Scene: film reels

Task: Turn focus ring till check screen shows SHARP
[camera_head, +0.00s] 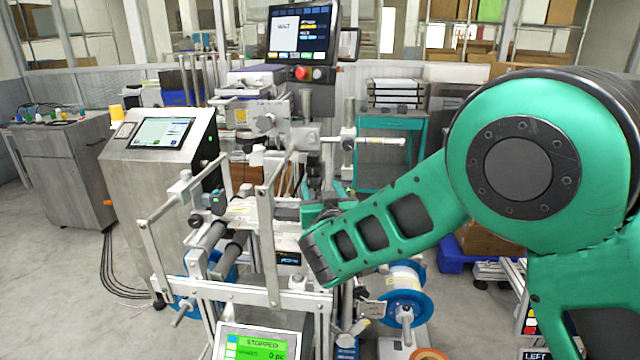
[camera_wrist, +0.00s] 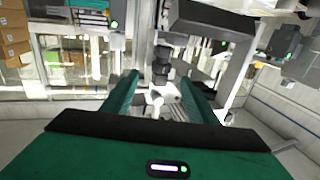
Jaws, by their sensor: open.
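My gripper (camera_wrist: 160,88) is open in the wrist view, its two green fingers spread apart. A dark stepped cylinder (camera_wrist: 161,66) that looks like a lens shows between and beyond the fingertips; I cannot tell which band is the focus ring. A small white part sits below it between the fingers. In the head view my green arm reaches to the middle of the machine, and its wrist hides that spot. The monitor (camera_head: 301,35) at the top has a pale panel that seems to read WAIT; I cannot be sure it is the check screen. No SHARP is legible.
A lower screen (camera_head: 253,345) reads STOPPED. A tilted screen (camera_head: 161,133) sits on a grey cabinet (camera_head: 155,190) at the left. Metal guard bars (camera_head: 268,240) and a blue reel (camera_head: 404,292) crowd my wrist. Open floor lies at the far left.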

